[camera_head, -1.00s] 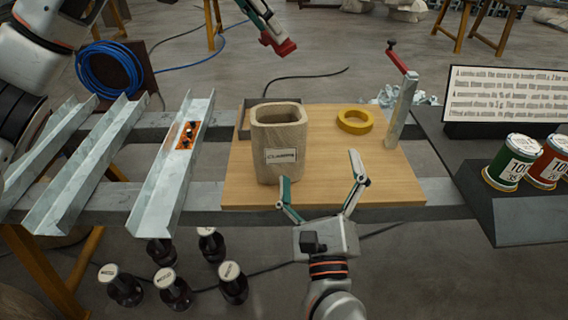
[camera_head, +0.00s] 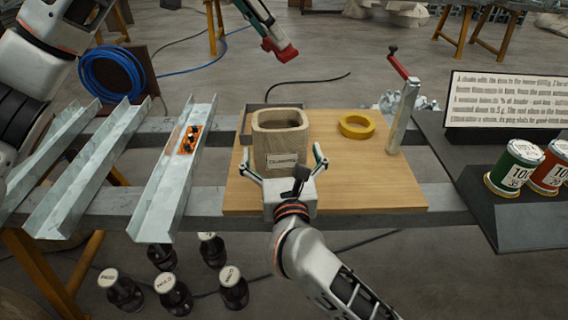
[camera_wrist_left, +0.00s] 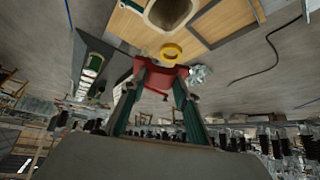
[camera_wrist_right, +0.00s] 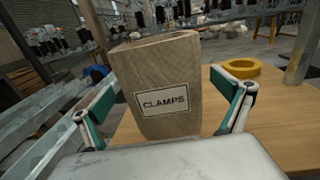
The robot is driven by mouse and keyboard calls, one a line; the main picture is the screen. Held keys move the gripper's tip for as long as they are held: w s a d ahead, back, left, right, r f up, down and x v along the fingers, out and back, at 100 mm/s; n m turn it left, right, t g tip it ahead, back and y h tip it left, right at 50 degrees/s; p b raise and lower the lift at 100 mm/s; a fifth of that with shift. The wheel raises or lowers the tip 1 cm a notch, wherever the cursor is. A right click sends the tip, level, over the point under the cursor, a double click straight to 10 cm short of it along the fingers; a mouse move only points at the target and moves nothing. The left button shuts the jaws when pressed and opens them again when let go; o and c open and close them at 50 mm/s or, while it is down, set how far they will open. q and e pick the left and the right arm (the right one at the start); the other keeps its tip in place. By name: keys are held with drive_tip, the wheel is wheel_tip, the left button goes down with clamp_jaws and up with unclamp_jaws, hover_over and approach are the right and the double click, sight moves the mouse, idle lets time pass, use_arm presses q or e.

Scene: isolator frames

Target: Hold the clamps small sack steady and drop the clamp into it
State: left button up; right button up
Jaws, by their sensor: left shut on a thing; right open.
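The clamps small sack (camera_head: 282,140) is a tan, open-topped bag standing upright on the wooden board. Its label reads CLAMPS in the right wrist view (camera_wrist_right: 165,75). My right gripper (camera_head: 281,165) is open, with its fingers on either side of the sack's lower front; whether they touch it I cannot tell. My left gripper (camera_head: 268,42) is shut on the red clamp (camera_head: 280,52), held in the air beyond the sack. The clamp also shows between the fingers in the left wrist view (camera_wrist_left: 158,75). The inside bottom of the sack is hidden.
A yellow tape roll (camera_head: 356,125) and an upright metal post with a red-handled clamp (camera_head: 403,100) stand right of the sack on the board (camera_head: 370,185). Metal channels (camera_head: 175,180) lie at left. Labelled spools (camera_head: 515,165) stand at right. Dark bottles (camera_head: 172,292) stand below.

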sight(278, 128)
drive_tip(key=shift+w+a, duration=0.2)
drive_tip(key=shift+w, duration=2.15)
drive_tip(key=c, duration=1)
